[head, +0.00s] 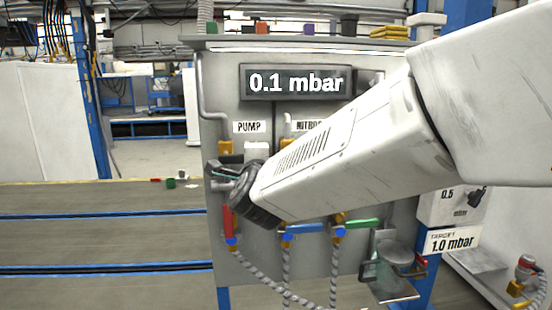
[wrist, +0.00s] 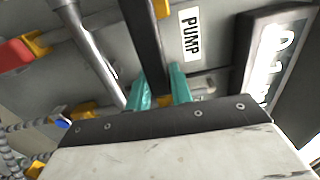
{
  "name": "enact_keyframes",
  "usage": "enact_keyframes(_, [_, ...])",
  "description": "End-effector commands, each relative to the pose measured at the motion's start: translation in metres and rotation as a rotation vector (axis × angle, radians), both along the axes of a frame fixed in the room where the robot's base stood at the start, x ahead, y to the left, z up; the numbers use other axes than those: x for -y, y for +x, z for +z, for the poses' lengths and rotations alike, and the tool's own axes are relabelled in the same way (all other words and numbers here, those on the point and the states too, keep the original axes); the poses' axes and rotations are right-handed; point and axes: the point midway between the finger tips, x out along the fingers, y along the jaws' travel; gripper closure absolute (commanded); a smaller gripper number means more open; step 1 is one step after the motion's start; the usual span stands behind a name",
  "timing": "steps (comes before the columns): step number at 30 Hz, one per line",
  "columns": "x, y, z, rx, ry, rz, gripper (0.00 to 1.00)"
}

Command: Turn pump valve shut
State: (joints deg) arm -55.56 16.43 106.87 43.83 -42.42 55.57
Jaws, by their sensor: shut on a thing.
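The "PUMP" label (head: 249,127) is on the grey panel, left of centre in the head view, and reads sideways in the wrist view (wrist: 190,34). Just below it my gripper (head: 230,174) reaches in from the right, its fingertips partly hidden by my wrist. In the wrist view the teal fingers of my gripper (wrist: 160,90) are shut about a dark bar, which I take to be the pump valve handle (wrist: 142,40). This dark handle (head: 213,166) sticks out leftward in the head view. Its pivot is hidden.
A display (head: 297,82) reads 0.1 mbar; a sign (head: 452,241) gives target 1.0 mbar. A red handle (head: 228,222) hangs below my gripper, with blue (head: 305,228) and green handles (head: 362,224) to its right. Hoses hang below. Floor left of the panel is mostly clear.

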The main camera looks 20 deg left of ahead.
Motion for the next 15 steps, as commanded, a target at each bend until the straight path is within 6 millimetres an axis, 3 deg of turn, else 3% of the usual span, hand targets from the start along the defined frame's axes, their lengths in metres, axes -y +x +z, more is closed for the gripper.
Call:
enact_keyframes(3, [-0.0022,-0.0026,-0.0013,-0.002,-0.002,0.007,1.00])
enact_keyframes(4, [-0.0022,-0.0026,-0.0013,-0.002,-0.002,0.007,0.70])
enact_keyframes(6, [-0.0015,-0.0021,-0.0014,-0.002,-0.002,0.005,0.56])
enact_keyframes(15, [0.0022,-0.0019,-0.0008,-0.001,-0.002,0.000,0.56])
